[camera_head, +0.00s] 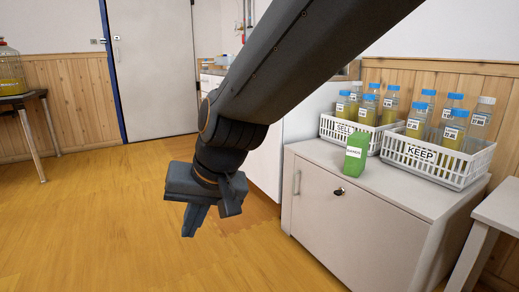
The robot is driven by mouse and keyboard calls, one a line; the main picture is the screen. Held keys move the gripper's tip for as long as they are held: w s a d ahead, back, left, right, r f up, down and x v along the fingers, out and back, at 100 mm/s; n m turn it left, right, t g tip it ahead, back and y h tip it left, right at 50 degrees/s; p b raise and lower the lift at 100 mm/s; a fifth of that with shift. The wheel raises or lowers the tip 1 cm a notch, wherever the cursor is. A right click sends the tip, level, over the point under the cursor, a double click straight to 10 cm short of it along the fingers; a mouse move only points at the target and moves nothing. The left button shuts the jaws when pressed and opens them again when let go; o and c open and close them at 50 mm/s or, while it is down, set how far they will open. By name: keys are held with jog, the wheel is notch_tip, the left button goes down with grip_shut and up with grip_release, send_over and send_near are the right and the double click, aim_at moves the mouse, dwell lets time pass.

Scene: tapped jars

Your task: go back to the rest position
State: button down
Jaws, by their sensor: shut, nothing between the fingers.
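My gripper (190,222) hangs at the end of my dark arm, left of the white cabinet and over the wooden floor. Its fingers point down and are together, with nothing held between them. It touches nothing that I can see. My arm crosses the view from the upper right and hides part of the back wall and counter.
A white cabinet (365,215) carries a SELL basket (342,133) and a KEEP basket (425,160), each with several blue-capped bottles. A green carton (356,153) stands in front of them. A small table (497,208) is at right. The floor (95,225) at left is clear.

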jog(key=s+d+f+n+g+h+p, duration=0.1)
jog(key=s+d+f+n+g+h, duration=0.2)
jog(key=s+d, duration=1.1)
jog(key=d+r+m+p, duration=0.2)
jog(key=d+r+p, duration=0.4)
jog(key=r+p, duration=0.3)
jog(key=s+d+r+m+h+p, duration=0.1)
jog(key=d+r+m+p, duration=0.1)
jog(key=d+r+p, duration=0.4)
jog(key=d+r+m+p, duration=0.2)
jog(key=d+r+p, duration=0.4)
jog(key=r+p, duration=0.7)
jog(key=p, duration=0.9)
jog(key=shift+s+d+r+h+p, duration=0.3)
jog(key=shift+s+d+h, duration=0.05)
jog(key=shift+h, duration=0.05)
